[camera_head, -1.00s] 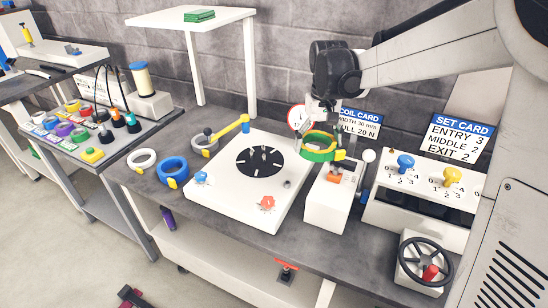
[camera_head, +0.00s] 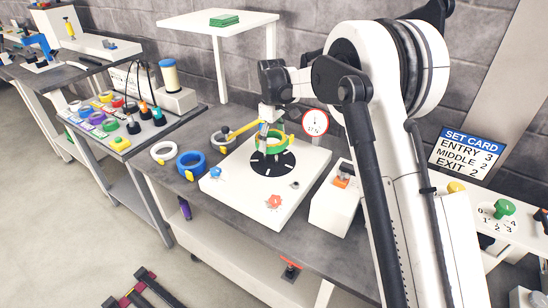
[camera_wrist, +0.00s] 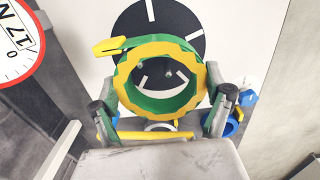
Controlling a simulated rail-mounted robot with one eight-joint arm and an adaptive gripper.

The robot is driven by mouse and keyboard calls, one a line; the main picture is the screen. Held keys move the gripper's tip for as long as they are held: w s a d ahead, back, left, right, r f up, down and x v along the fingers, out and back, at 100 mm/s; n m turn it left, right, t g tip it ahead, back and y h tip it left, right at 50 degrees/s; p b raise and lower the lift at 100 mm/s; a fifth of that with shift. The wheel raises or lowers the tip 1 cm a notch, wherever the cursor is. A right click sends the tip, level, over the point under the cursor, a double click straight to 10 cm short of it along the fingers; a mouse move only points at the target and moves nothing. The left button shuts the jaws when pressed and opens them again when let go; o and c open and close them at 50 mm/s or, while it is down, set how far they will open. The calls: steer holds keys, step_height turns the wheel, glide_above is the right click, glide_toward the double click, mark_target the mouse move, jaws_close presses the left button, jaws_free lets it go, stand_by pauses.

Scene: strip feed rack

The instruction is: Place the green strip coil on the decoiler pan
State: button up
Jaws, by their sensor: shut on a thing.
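The green strip coil (camera_wrist: 158,104) has yellow edges and a yellow tab. It is held between the two fingers of my gripper (camera_wrist: 160,115) in the wrist view. In the head view my gripper (camera_head: 268,125) is over the decoiler, with the coil (camera_head: 277,146) below its fingers. The decoiler pan (camera_head: 268,164) is a black disc with white marks on a white base. The coil overlaps the pan in both views. I cannot tell whether the coil touches the pan. The pan's centre posts (camera_wrist: 168,73) show through the coil's opening.
A yellow arm (camera_head: 243,129) reaches toward the pan from the left. White (camera_head: 164,152), blue (camera_head: 190,160) and grey (camera_head: 222,140) coils lie left of the white base. A dial gauge (camera_head: 316,122) stands behind to the right, and a white box (camera_head: 336,200) stands right of the base.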

mark_target(273, 161)
steer(key=shift+f, duration=3.45)
steer(key=shift+f, duration=0.15)
steer(key=o, duration=1.4)
